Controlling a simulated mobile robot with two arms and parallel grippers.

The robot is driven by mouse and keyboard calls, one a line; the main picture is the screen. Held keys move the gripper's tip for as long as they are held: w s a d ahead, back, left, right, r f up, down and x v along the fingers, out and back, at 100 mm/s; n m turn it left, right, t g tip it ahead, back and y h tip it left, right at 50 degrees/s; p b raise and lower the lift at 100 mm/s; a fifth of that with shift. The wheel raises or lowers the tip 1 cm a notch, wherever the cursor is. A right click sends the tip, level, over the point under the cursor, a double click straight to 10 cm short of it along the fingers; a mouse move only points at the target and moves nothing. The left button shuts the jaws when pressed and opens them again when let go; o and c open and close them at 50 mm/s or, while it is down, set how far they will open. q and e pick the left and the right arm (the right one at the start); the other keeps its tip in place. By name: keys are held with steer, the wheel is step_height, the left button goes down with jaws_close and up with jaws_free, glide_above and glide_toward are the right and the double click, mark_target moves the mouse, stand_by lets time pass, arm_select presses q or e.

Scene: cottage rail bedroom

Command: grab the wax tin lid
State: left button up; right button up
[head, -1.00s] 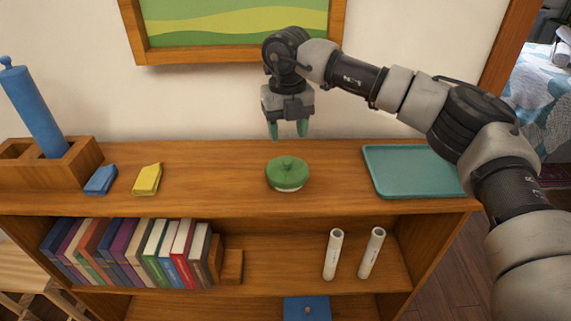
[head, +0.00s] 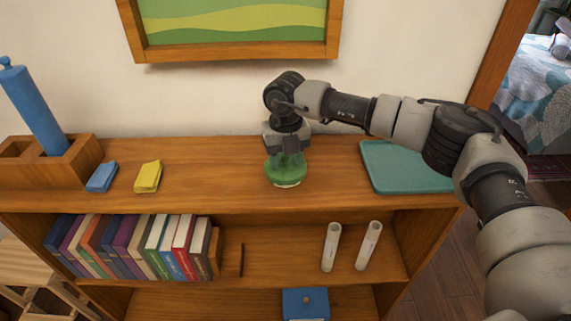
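The round green wax tin lid (head: 285,175) sits on the shelf top near its middle, with a pale rim showing under it. My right gripper (head: 286,158) points straight down at the lid. Its fingers reach the lid's top around where the knob was seen, and they hide the knob. I cannot tell whether the fingers are closed on it. My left gripper is not in view.
A teal tray (head: 405,168) lies to the right under my forearm. A yellow block (head: 148,176) and a blue block (head: 101,178) lie left, beside a wooden holder (head: 75,160) with a blue cylinder (head: 35,110). A framed picture (head: 235,30) hangs behind.

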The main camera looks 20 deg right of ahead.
jaws_close()
steer(key=shift+r, duration=0.1)
